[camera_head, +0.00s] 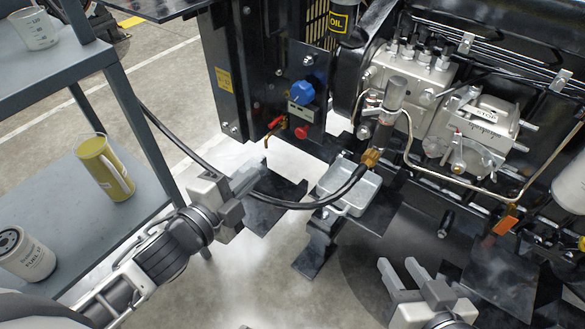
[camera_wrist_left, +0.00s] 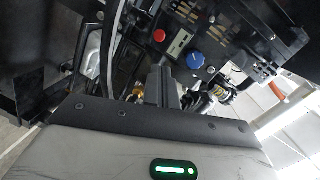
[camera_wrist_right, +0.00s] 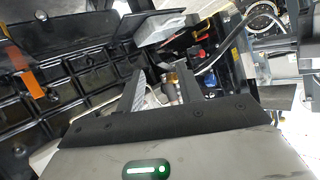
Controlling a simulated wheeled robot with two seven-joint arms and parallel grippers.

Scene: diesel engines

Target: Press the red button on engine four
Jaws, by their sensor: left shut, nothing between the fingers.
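The red button (camera_head: 302,132) sits on a small panel on the dark engine, below a blue knob (camera_head: 303,92). In the left wrist view the red button (camera_wrist_left: 159,36) shows beyond my fingers, with the blue knob (camera_wrist_left: 195,60) beside it. My left gripper (camera_head: 256,180) is shut and empty, below and to the left of the button, apart from it. In the left wrist view the left fingers (camera_wrist_left: 161,86) are together. My right gripper (camera_head: 402,272) is open and empty at the lower right, far from the button. The right fingers (camera_wrist_right: 160,88) stand apart in the right wrist view.
A red-handled valve (camera_head: 276,122) hangs left of the button. A black hose (camera_head: 300,204) runs close past my left gripper to a brass fitting (camera_head: 371,158). A metal tray (camera_head: 350,187) lies below the engine. A grey shelf (camera_head: 140,205) stands at left.

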